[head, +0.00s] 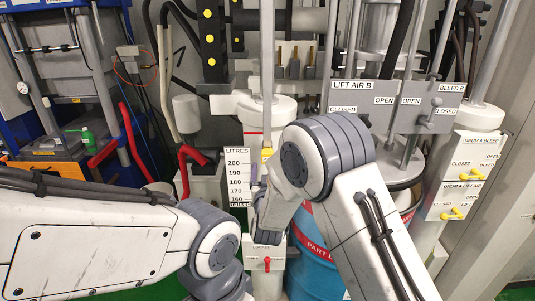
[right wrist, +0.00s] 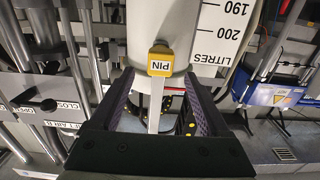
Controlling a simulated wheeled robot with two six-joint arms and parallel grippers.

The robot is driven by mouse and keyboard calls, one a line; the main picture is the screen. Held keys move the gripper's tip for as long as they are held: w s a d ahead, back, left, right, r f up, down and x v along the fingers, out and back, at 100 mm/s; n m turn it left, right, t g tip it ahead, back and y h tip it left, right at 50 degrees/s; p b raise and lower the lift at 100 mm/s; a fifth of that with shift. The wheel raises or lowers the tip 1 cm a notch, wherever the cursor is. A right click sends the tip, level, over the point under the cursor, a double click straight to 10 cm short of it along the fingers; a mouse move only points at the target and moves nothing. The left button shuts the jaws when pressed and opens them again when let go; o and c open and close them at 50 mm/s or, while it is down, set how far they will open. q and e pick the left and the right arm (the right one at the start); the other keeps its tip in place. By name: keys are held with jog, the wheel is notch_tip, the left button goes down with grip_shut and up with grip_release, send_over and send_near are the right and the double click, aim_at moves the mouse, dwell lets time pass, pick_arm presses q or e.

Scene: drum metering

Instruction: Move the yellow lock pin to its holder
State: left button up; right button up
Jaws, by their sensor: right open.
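The yellow lock pin (head: 267,153), a small block, sits at the lower end of a long pale rod, beside the LITRES scale (head: 238,178). In the right wrist view the pin (right wrist: 160,60) shows its PIN label in front of a white cylinder. My right gripper (right wrist: 155,86) is open; its jaws are on either side of the rod, with the pin just beyond the fingertips and not clamped. In the head view my right wrist (head: 262,205) hangs close below the pin. My left arm reaches in from the left, its gripper out of frame. I cannot identify the pin's holder.
A lift air panel (head: 370,105) with levers is at right. Yellow-handled valves (head: 458,212) are further right. A blue drum (head: 310,262) stands behind my right arm. A red lever (head: 190,165) and hoses are left of the scale.

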aim_at(267, 160)
jog(key=shift+w, duration=0.45)
jog(key=w+p, duration=0.1)
jog(key=w, duration=0.2)
jog(key=shift+w, duration=0.25)
jog(key=w+b, duration=0.1)
jog(key=w, duration=0.2)
jog(key=shift+f, duration=0.15)
jog(key=shift+w+b, duration=0.3)
jog(key=shift+w, duration=0.5)
jog(key=shift+b, duration=0.35)
jog(key=shift+b, duration=0.35)
